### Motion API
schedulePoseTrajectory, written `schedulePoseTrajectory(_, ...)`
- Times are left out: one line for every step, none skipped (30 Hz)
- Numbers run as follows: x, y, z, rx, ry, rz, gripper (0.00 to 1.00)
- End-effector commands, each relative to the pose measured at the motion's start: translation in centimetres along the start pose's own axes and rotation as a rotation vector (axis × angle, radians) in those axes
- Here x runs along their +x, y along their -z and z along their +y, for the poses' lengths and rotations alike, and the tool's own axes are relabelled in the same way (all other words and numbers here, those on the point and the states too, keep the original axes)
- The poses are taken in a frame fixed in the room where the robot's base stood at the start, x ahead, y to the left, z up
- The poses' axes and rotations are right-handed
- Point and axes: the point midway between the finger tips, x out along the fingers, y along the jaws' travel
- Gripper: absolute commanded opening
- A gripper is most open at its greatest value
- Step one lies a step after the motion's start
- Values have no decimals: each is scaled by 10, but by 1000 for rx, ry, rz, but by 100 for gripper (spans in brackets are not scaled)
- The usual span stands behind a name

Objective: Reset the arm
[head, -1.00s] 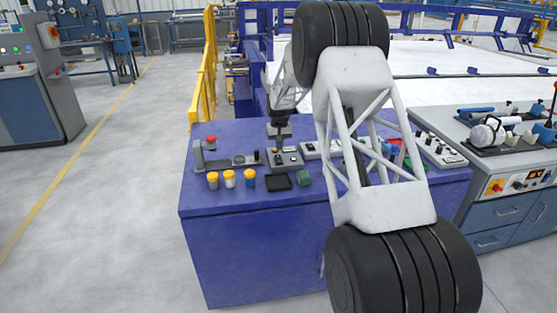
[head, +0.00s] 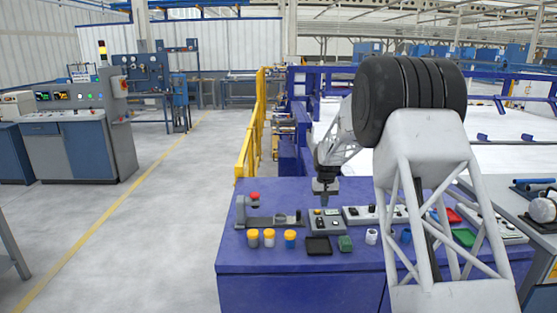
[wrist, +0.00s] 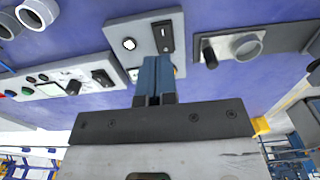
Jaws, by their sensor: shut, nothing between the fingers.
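My gripper (head: 324,201) points down over the blue table (head: 300,268) in the head view. Its fingers (wrist: 158,76) are closed together with nothing between them. The tips are at a grey switch box (head: 328,226) with a white round button and a black rocker switch, also in the wrist view (wrist: 133,28). I cannot tell whether the fingertips touch the box. My arm covers part of the table's right side in the head view.
A grey fixture (head: 272,221) with a red knob stands left of the box. Yellow-capped jars (head: 253,238), a black tray (head: 318,246) and a green block (head: 345,243) sit in front. A white ring (head: 371,236) is to the right. Open floor lies left of the table.

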Motion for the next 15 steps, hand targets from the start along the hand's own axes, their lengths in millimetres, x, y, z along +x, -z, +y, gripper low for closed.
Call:
schedulePoseTrajectory(-12, -9, 0, 0, 0, 5, 0)
schedulePoseTrajectory(-18, -14, 0, 0, 0, 8, 0)
schedulePoseTrajectory(-26, -22, -1, 1, -1, 11, 0)
schedulePoseTrajectory(-32, -28, -1, 1, -1, 14, 0)
schedulePoseTrajectory(-39, -34, -1, 1, -1, 17, 0)
schedulePoseTrajectory(-46, -42, -1, 1, -1, 19, 0)
schedulePoseTrajectory(-53, -48, -2, 1, -1, 22, 0)
schedulePoseTrajectory(-58, -55, -2, 2, -1, 24, 0)
schedulePoseTrajectory(-66, -63, -2, 2, -1, 27, 0)
schedulePoseTrajectory(-71, -70, -2, 2, -1, 30, 0)
schedulePoseTrajectory(-76, -76, -2, 2, -2, 32, 0)
schedulePoseTrajectory(-84, -85, -2, 3, -2, 35, 0)
schedulePoseTrajectory(-88, -92, -3, 3, -2, 37, 0)
schedulePoseTrajectory(-94, -98, -3, 3, -2, 40, 0)
schedulePoseTrajectory(-101, -108, -3, 3, -2, 43, 0)
